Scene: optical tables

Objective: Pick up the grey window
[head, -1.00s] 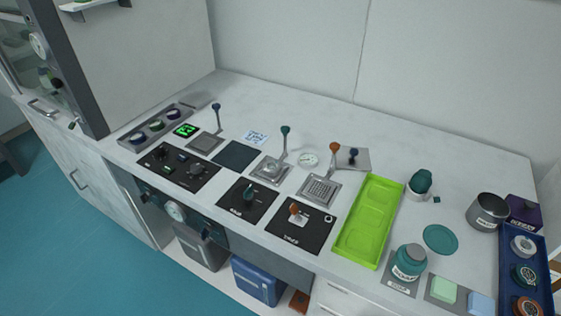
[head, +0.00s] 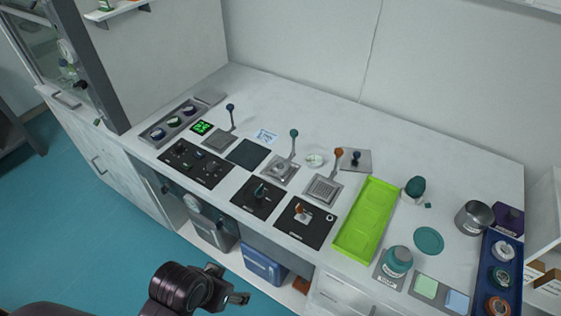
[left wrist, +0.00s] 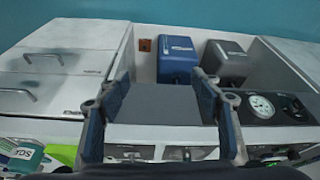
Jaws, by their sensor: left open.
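No object is plainly recognisable as the grey window. A grey-white ringed disc (head: 501,250) lies at the far end of the blue tray (head: 484,280) at the right end of the table; whether it is the window I cannot tell. My left gripper (head: 240,298) is low in front of the table, well away from that tray. In the left wrist view my left gripper (left wrist: 162,90) is open, with nothing held between its fingers. My right gripper is not in view.
A green tray (head: 366,222), a teal jar (head: 396,262) and a steel pot (head: 472,218) stand on the right half. Upright levers and black control panels (head: 305,222) fill the middle. A blue bin (head: 264,264) sits under the table. The back strip is clear.

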